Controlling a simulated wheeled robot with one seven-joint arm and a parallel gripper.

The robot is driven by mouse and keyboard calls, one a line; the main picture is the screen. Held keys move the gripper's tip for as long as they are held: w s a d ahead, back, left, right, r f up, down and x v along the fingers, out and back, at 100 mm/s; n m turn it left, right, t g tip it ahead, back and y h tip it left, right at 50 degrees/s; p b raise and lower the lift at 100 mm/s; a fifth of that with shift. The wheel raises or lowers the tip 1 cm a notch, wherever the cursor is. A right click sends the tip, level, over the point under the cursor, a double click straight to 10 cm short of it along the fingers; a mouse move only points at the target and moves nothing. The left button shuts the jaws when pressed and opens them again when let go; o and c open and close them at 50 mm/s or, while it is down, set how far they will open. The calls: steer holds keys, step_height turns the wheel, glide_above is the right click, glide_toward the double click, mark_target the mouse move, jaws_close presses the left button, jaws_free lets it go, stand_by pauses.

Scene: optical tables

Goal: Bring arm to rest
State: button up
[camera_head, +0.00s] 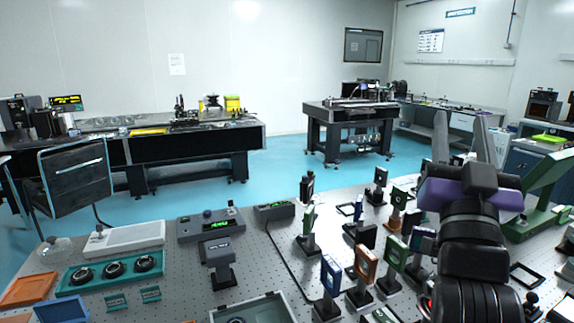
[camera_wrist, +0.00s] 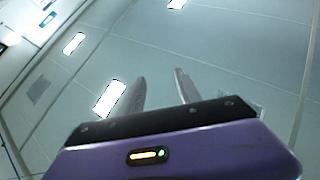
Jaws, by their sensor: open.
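My gripper (camera_head: 461,140) is raised above the right part of the near optical table (camera_head: 262,268), with its two grey fingers pointing up and apart. In the wrist view the same gripper (camera_wrist: 156,88) shows with its fingers spread and nothing between them. Behind the fingers that view shows only wall or ceiling panels and bright lamps. My black arm with its purple wrist part covers part of the table's right side in the head view.
Several optical mounts (camera_head: 365,262) stand close to my arm on the left. A green stand (camera_head: 540,190) is close on the right. A teal tray (camera_head: 113,270) and an orange tray (camera_head: 28,289) lie at the table's left. Blue floor (camera_head: 290,168) is open behind the table.

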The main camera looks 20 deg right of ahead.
steer(key=s+a+f+n+t+y+b, duration=0.1)
steer(key=s+a+f+n+t+y, duration=0.1)
steer(key=a+f+n+y, duration=0.7)
steer(key=s+a+f+n+t+y, duration=0.25)
steer(key=a+f+y, duration=0.3)
steer(key=f, duration=0.75)
steer(key=s+a+f+m+g+y+b, duration=0.1)
steer(key=s+f+g, duration=0.3)
steer(key=s+f, duration=0.8)
steer(key=s+a+f+m+g+y+b, duration=0.1)
steer(key=s+f+g, duration=0.4)
steer(key=s+f, duration=0.7)
steer(key=s+a+m, duration=0.1)
steer(key=a, duration=0.1)
steer(key=shift+a+b, duration=0.3)
steer(key=shift+b, duration=0.05)
